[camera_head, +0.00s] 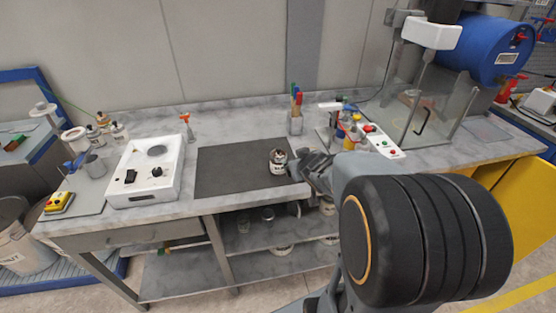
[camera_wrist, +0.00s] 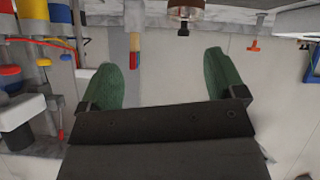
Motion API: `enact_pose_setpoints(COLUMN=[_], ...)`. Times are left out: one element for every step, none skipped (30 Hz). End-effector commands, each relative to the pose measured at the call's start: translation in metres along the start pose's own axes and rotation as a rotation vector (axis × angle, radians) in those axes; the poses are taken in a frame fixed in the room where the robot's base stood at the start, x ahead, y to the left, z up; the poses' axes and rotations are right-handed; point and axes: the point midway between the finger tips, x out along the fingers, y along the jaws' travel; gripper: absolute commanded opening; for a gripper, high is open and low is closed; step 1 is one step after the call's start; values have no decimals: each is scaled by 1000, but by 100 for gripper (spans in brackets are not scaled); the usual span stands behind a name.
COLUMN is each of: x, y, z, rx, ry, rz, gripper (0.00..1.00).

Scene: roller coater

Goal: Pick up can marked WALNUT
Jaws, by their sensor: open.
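A small can (camera_head: 278,162) with a pale label stands upright on the dark mat (camera_head: 225,175) on the bench. Its lettering is too small to read, so I cannot tell if it says WALNUT. My gripper (camera_head: 308,163) is just to its right in the head view, pointing toward the can. In the wrist view my gripper (camera_wrist: 166,75) is open, with two green fingers apart and nothing between them. A can-like thing (camera_wrist: 185,12) shows at the top edge there, cut off by the frame, beyond the fingertips.
A white hotplate-like device (camera_head: 146,170) stands left of the mat. A machine with a clear guard and a button panel (camera_head: 382,142) is at right. More cans (camera_head: 283,250) sit on the shelf below. The mat's left part is clear.

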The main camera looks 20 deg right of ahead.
Motion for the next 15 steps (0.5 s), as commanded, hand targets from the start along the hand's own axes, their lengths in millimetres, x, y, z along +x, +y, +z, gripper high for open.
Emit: enact_pose_setpoints(x=[6,10,13,16,17,18,19,19,20,20,20,21,23,26,30], y=[10,13,15,16,16,16,15,15,14,13,12,10,9,7,5], z=[-3,-4,-5,-5,-5,-5,-4,-4,-3,-2,-2,-2,-2,-2,-3], rx=[4,2,4,7,9,14,18,23,28,32,37,39,42,44,46], ry=[40,68,104,127,147,170,186,200,216,225,233,242,247,251,254], rz=[-29,-53,-88,-116,-144,-180,-207,-230,-260,-279,-295,-315,-328,-337,-347], gripper=[89,89,89,89,89,89,89,89,89,89,89,89,89,89,89])
